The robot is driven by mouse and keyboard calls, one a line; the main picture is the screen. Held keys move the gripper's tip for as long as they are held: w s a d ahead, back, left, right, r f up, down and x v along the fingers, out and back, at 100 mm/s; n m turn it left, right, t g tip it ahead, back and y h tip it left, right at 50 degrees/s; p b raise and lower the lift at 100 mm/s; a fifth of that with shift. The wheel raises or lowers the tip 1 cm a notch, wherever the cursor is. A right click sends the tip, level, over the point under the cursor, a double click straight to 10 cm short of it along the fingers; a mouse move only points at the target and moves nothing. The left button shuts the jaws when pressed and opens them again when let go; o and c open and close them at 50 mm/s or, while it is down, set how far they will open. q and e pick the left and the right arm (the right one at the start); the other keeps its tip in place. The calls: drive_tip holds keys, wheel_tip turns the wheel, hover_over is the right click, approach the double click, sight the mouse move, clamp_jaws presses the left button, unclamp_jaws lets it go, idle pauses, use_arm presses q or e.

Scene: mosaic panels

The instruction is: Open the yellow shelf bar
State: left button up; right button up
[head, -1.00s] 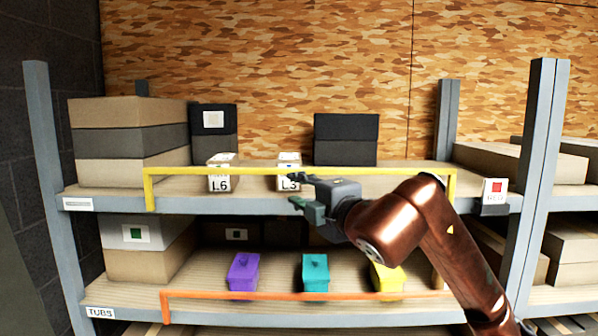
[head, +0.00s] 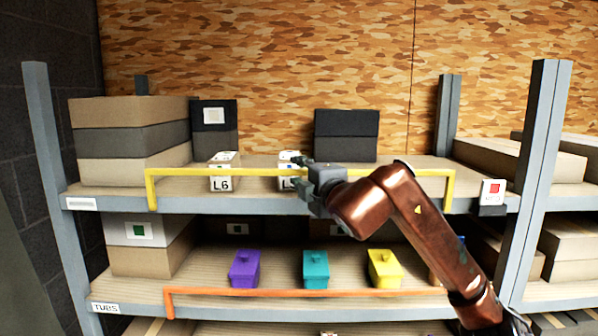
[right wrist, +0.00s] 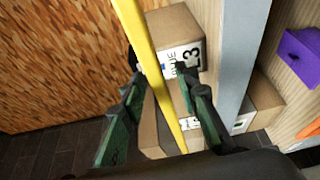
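The yellow shelf bar (head: 220,172) runs level across the front of the upper shelf, with a short bent end at each side. It also shows in the right wrist view (right wrist: 146,55). My right gripper (head: 302,178) is at the bar, around its middle. In the right wrist view its two green fingers (right wrist: 160,76) stand apart, one on each side of the bar, and I see no clear contact. My arm hides a part of the bar's right half in the head view. My left gripper is not in view.
The white-labelled L3 box (right wrist: 182,45) stands just behind the bar by my right gripper. The L6 box (head: 222,172) is to its left. An orange bar (head: 250,293) crosses the lower shelf before purple (head: 245,268), teal (head: 315,270) and yellow (head: 385,268) tubs.

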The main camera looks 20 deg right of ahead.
drive_tip(key=shift+c, duration=0.3)
clamp_jaws()
idle(0.3)
